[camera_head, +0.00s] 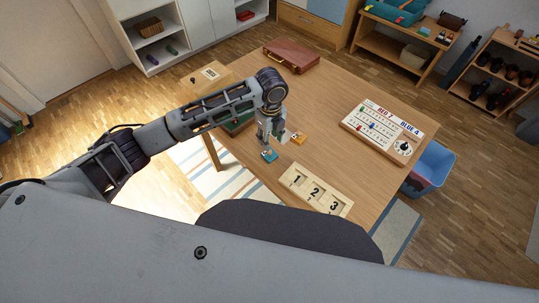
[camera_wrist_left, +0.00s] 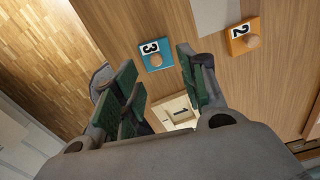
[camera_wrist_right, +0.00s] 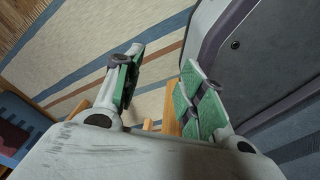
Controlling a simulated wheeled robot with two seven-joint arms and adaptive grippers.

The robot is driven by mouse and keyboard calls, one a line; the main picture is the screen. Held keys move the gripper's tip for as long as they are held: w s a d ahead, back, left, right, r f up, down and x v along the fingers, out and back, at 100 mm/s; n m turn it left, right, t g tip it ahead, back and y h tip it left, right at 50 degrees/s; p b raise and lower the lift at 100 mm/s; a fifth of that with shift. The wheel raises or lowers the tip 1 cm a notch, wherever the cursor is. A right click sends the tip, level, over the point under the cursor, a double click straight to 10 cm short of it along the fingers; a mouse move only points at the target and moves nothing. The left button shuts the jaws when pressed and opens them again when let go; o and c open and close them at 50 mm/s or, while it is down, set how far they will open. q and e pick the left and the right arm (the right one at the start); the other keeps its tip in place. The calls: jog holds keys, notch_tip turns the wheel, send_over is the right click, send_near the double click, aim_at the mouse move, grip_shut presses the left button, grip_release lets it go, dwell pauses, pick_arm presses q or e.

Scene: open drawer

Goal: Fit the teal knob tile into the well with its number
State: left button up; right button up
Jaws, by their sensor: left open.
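The teal knob tile (camera_head: 269,156) lies on the wooden table below my left gripper (camera_head: 268,143). In the left wrist view the teal tile (camera_wrist_left: 152,47) bears a 3 and a round knob. My left gripper (camera_wrist_left: 157,65) is open, its fingers apart on either side of the tile in that picture, holding nothing. The pale board (camera_head: 315,190) has wells marked 1, 2 and 3, with 3 at the right end. A corner with the 1 shows between the fingers in the left wrist view (camera_wrist_left: 178,112). My right gripper (camera_wrist_right: 163,63) is open and empty, over the floor.
An orange knob tile (camera_head: 298,138) marked 2 lies beside the teal one. A scoreboard (camera_head: 385,128) lies at the table's right, a brown case (camera_head: 292,56) at the back. A blue bin (camera_head: 432,166) stands off the right edge. The table's middle is clear.

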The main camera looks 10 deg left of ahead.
aim_at(269, 152)
pick_arm(q)
jog(key=shift+s+a+f, duration=0.1)
jog(key=shift+s+f, duration=0.15)
jog(key=shift+f, duration=1.1)
jog(key=shift+s+f, duration=0.2)
jog(key=shift+f, duration=1.75)
grip_shut()
